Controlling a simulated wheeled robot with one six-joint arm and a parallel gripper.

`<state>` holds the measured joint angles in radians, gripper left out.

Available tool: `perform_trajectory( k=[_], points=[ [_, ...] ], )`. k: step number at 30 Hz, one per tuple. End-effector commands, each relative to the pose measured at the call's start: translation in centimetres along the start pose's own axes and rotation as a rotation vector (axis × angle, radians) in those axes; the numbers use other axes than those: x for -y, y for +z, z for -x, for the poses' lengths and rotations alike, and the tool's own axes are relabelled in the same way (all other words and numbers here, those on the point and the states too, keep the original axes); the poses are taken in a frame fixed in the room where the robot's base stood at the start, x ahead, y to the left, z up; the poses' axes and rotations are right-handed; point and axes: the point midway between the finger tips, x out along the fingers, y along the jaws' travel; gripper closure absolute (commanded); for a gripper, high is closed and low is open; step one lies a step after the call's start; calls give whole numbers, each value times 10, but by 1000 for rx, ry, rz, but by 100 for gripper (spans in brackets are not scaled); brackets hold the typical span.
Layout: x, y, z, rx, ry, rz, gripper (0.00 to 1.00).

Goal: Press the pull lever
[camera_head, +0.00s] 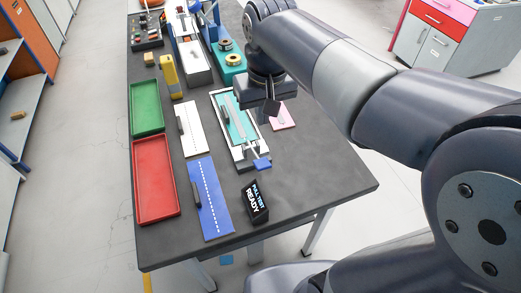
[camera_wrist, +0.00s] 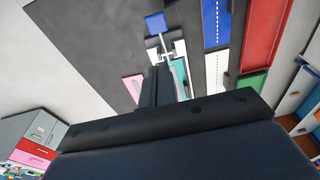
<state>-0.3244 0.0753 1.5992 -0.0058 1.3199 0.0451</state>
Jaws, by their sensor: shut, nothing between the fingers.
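The pull test fixture (camera_head: 238,153) is a white plate with a teal strip, a metal rail and a fork-like metal piece at its near end. A blue paddle (camera_head: 262,164) on that near end looks like the pull lever. The blue paddle also shows at the top of the wrist view (camera_wrist: 155,22), joined to a metal stem. My gripper (camera_head: 272,109) is shut and empty above the far right part of the fixture, apart from the paddle. Its dark fingers (camera_wrist: 159,75) hide part of the fixture in the wrist view.
A black display (camera_head: 256,201) reading "PULL TEST READY" stands near the paddle. Blue board (camera_head: 210,200), white board (camera_head: 190,130), red tray (camera_head: 155,180) and green tray (camera_head: 147,108) lie left. A pink sheet (camera_head: 284,117) lies right. The table's right front is clear.

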Motion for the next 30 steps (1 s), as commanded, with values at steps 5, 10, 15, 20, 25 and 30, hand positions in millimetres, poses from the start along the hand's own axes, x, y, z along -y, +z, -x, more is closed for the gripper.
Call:
perform_trajectory(
  k=[5, 10, 15, 20, 25, 30],
  points=[
    [0, 1, -12, 4, 1, 0, 100],
    [0, 1, -44, 6, 1, 0, 100],
    [0, 1, -81, 6, 1, 0, 100],
    [0, 6, -110, 5, 1, 0, 100],
    [0, 15, -128, 3, 1, 0, 100],
    [0, 19, -135, 1, 1, 0, 100]
  ],
)
